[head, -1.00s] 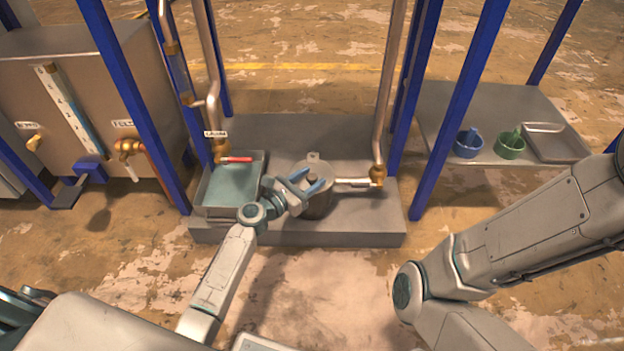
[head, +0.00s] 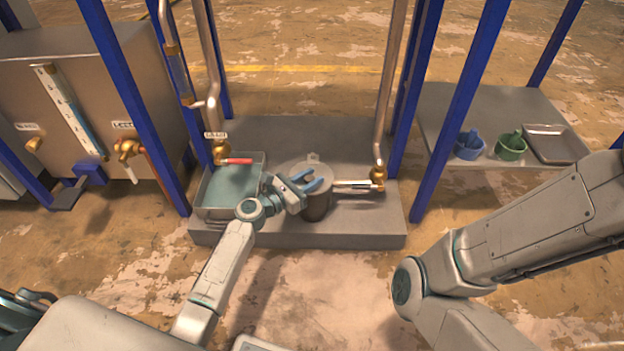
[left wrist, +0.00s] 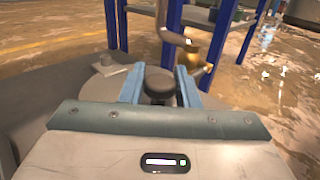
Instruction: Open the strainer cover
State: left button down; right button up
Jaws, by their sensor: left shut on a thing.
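The strainer is a grey metal pot (head: 317,208) on the low grey platform, with a round flat cover (head: 318,172) on top. The cover also shows in the left wrist view (left wrist: 95,91), with a dark round knob (left wrist: 159,84) standing on it. My left gripper (head: 307,181) is over the cover; in the left wrist view its blue fingers (left wrist: 159,88) are on either side of the knob and shut on it. The cover appears to sit on the pot. My right gripper is out of view; only my right arm shows.
A tray of greenish liquid (head: 232,187) stands left of the strainer, under a red-handled valve (head: 238,160). A pipe with a brass fitting (head: 377,175) joins at the right. Blue posts (head: 463,110) flank the platform. A side shelf holds blue (head: 469,148) and green (head: 510,149) cups and a tray (head: 556,146).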

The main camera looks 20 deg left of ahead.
pick_arm(q)
jog(key=shift+a+f+m+g+h+b, duration=0.2)
jog(key=shift+a+m+g+h+b, duration=0.3)
jog(key=shift+a+m+g+h, duration=0.45)
jog(key=shift+a+r+m+g+h+b, duration=0.15)
jog(key=shift+a+m+g+h+b, duration=0.25)
jog(key=shift+a+m+g+h, duration=0.85)
jog(key=shift+d, duration=0.25)
jog(key=c, duration=1.2)
grip_release()
jog(key=shift+o, duration=0.2)
jog(key=shift+s, duration=0.1)
jog(key=shift+a, duration=0.1)
